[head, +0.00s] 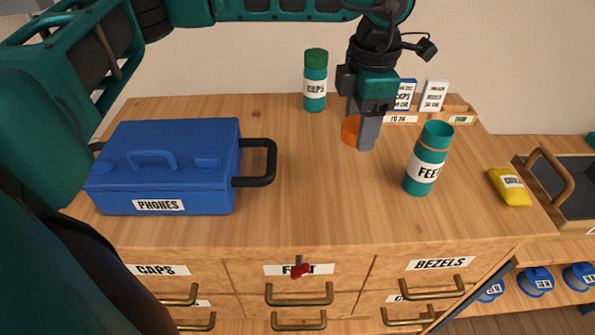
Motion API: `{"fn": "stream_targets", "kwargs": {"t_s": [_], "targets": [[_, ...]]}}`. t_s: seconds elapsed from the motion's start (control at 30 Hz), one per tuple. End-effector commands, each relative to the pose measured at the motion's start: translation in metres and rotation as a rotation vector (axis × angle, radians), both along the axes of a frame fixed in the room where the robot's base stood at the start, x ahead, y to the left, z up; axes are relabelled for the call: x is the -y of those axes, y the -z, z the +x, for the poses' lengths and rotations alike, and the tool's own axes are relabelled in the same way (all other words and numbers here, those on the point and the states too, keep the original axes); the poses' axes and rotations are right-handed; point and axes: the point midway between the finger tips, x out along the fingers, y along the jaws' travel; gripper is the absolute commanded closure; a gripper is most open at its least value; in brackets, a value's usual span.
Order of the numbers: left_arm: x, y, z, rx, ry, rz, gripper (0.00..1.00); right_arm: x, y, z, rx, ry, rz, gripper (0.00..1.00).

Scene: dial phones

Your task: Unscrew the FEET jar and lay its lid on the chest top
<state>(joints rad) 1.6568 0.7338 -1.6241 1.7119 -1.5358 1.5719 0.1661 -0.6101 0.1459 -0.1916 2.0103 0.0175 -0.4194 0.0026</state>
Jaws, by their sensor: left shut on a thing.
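The FEET jar (419,178) stands upright on the right part of the chest top (300,215). It is teal with a white label, an orange ring near the neck and no lid on its mouth. My left gripper (360,134) is left of the jar and behind it, pointing down. It is shut on the orange lid (350,130), which is partly hidden by a grey finger. The lid is apart from the jar and low over the chest top; I cannot tell if it touches the wood. My right gripper is not in view.
A blue PHONES case (165,170) with a black side handle fills the left of the chest top. A green-lidded CAPS jar (315,85) and a card rack (460,110) stand at the back. A red key (300,270) sticks out in front. The middle is clear.

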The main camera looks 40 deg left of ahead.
Motion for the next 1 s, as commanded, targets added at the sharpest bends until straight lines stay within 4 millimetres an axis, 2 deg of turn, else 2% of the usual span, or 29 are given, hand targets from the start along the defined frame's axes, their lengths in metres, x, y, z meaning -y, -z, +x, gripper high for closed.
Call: {"fn": "stream_targets", "kwargs": {"t_s": [0.1, 0.6, 0.8, 0.93, 1.0], "targets": [[0.001, -0.013, 0.005, 0.005, -0.288, -0.008, 0.78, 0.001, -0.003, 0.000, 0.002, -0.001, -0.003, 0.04], [0.006, -0.056, 0.021, 0.009, -1.468, -0.032, 0.78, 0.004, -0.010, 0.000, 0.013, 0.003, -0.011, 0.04], [0.007, -0.066, 0.023, 0.005, -1.754, -0.033, 0.78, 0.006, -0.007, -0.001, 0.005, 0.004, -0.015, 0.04], [0.007, -0.065, 0.024, 0.004, -1.832, -0.032, 0.78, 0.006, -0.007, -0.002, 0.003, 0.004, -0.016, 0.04], [0.007, -0.057, 0.024, 0.003, -1.846, -0.031, 0.78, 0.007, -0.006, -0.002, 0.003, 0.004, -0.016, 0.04]]}}
